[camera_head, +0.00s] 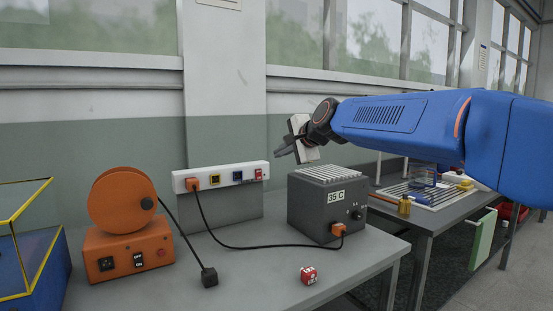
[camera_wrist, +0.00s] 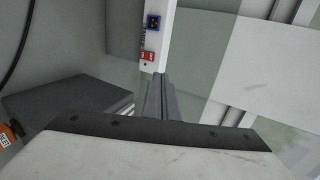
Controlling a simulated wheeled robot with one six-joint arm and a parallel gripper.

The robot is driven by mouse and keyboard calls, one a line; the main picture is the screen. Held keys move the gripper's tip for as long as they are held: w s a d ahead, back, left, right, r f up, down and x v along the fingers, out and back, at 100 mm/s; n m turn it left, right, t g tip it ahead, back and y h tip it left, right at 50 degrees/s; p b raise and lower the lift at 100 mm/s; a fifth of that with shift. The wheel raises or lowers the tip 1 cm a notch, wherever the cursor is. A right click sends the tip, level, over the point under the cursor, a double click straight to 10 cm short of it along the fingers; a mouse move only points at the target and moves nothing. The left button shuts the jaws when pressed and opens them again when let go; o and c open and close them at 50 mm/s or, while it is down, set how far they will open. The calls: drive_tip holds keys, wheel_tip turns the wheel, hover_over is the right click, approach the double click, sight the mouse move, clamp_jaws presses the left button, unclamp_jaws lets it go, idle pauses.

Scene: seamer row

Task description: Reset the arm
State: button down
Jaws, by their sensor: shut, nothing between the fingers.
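My blue arm reaches in from the right in the head view. My gripper (camera_head: 281,152) is shut and empty, above and behind the grey heater box marked 35 C (camera_head: 328,206), near the right end of the white socket strip (camera_head: 221,176). No contact between the fingers and the strip can be made out.
An orange machine with a round drum (camera_head: 126,216) stands left on the grey table. A black cable runs from the strip to the heater box. A second table (camera_head: 440,218) stands behind right.

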drive_tip(key=shift+s+d+r, duration=0.1)
drive_tip(key=shift+s, duration=0.1)
drive_tip(key=s+d+f+n+g+h, duration=0.1)
drive_tip(key=s+d+f+n+h, duration=0.15)
drive_tip(key=s+d+f, duration=0.6)
drive_tip(key=s+d+f+n+g+h, duration=0.15)
drive_tip(key=s+d+f+n, duration=0.35)
drive_tip(key=s+d, duration=0.65)
drive_tip(key=s+d+f+n+g+h, duration=0.1)
drive_tip(key=s+d+f, duration=0.4)
drive_tip(key=s+f, duration=0.5)
drive_tip(key=s+d+f+n+g+h, duration=0.2)
drive_tip(key=s+d+f, duration=0.3)
drive_tip(key=s+f, duration=0.5)
drive_tip(key=s, duration=0.5)
drive_tip(key=shift+s+d+f+n, duration=0.25)
drive_tip(key=shift+d+f+n, duration=0.1)
drive_tip(key=shift+d+f, duration=0.05)
